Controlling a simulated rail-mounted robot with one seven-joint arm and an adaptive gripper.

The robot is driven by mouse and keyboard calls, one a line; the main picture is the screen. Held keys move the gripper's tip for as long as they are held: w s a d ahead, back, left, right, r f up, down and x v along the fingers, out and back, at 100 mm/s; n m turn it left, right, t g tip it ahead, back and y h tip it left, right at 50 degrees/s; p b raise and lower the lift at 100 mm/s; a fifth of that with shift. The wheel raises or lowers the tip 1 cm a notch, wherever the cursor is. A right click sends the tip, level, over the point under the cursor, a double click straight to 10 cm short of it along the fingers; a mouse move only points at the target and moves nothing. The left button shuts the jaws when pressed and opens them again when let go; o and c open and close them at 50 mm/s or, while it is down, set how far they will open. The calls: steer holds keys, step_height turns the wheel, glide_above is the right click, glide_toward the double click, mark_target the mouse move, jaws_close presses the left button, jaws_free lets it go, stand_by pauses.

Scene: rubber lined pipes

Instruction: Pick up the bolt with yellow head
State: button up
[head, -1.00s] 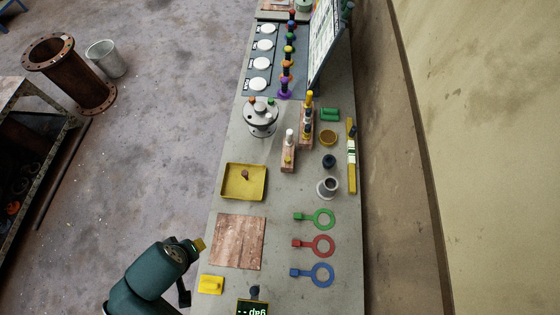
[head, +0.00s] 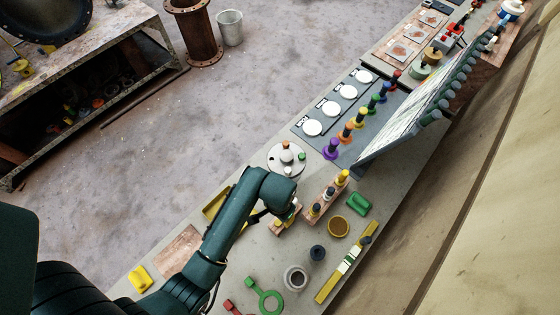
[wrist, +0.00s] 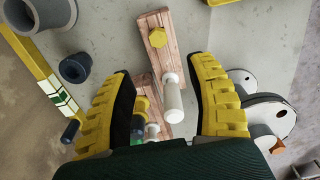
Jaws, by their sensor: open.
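In the head view, a bolt with a yellow head (head: 361,116) stands in a row of coloured bolts beside the white discs. A yellow-topped peg (head: 342,176) stands on a wooden block (head: 317,209) nearer to my arm. My gripper (wrist: 158,68) is open and empty in the wrist view, with its yellow ribbed fingers spread. A wooden block (wrist: 154,22) with a yellow hexagonal piece (wrist: 158,38) and a white peg (wrist: 172,97) shows between the fingers. Another yellow hexagonal piece (wrist: 141,104) is lower down. The row of coloured bolts does not show in the wrist view.
A grey round fixture (head: 284,160) stands beside the blocks. A slanted board (head: 415,120) stands close to the right of the bolt row.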

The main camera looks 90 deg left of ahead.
glide_above(278, 223)
steer(key=f, duration=0.5)
steer(key=shift+w+a, duration=0.15)
steer(key=shift+a, duration=0.25)
steer(key=f, duration=0.4)
steer(key=shift+s+d+f, duration=0.25)
steer(key=shift+d+f, duration=0.1)
steer(key=shift+d, duration=0.05)
steer(key=shift+f, duration=0.4)
steer(key=shift+c, duration=0.4)
jaws_close()
